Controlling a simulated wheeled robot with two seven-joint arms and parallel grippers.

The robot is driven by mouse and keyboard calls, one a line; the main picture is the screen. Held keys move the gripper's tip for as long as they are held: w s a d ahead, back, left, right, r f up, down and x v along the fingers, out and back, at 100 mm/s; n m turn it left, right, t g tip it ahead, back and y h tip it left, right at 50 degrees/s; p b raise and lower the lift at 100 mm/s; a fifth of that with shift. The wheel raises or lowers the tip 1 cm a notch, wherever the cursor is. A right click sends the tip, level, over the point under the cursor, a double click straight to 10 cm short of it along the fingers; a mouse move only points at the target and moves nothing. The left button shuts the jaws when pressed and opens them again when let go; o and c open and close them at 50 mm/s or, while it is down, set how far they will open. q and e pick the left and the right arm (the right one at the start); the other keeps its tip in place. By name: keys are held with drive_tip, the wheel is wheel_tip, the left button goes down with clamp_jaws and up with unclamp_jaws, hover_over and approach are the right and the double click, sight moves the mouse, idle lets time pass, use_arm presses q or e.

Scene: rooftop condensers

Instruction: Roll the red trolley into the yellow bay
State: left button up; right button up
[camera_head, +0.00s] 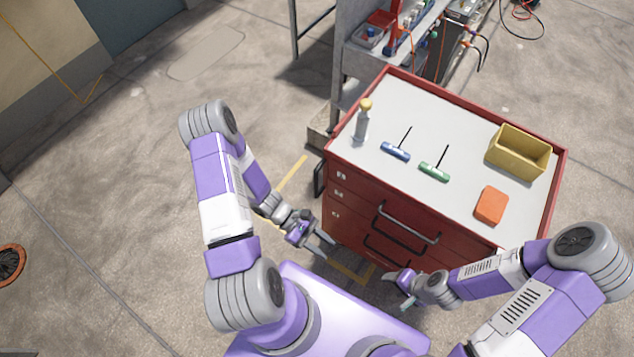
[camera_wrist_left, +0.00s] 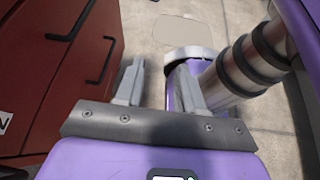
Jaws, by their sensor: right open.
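The red trolley (camera_head: 345,235) stands in front of me, with a grey top, drawers and dark bar handles (camera_head: 408,225) on its near face. Its red side and handles also show at the left of the left wrist view (camera_wrist_left: 75,90). Yellow floor lines (camera_head: 292,176) run beside and under its left and near edges (camera_head: 350,274); the rest of the bay is hidden. My left gripper (camera_head: 326,246) is open and empty, close to the trolley's near left corner. My right gripper (camera_head: 397,288) is open and empty before the near face, apart from the handles.
On the trolley top are a pale bottle (camera_head: 361,122), blue (camera_head: 396,151) and green (camera_head: 434,172) T-handled tools, a yellow bin (camera_head: 517,155) and an orange block (camera_head: 490,205). A grey workbench (camera_head: 352,62) stands close behind.

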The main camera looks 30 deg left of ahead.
use_arm(q)
drive_tip(key=w+a+n+t+h+b, duration=0.1)
drive_tip(key=w+a+n+t+b, duration=0.1)
drive_tip(key=w+a+n+t, duration=0.45)
drive_tip(key=n+t+y, duration=0.2)
drive_tip(key=n+t, duration=0.3)
drive_tip(key=t, duration=0.3)
approach(316, 179)
drive_tip(key=w+d+f, duration=0.1)
drive_tip(key=w+d, duration=0.1)
drive_tip(key=w, duration=0.1)
drive_tip(key=shift+m, duration=0.25)
drive_tip(key=b+x, duration=0.1)
drive_tip(key=x, duration=0.5)
drive_tip(key=shift+w+f, duration=0.15)
drive_tip(key=shift+w, duration=0.25)
clamp_jaws()
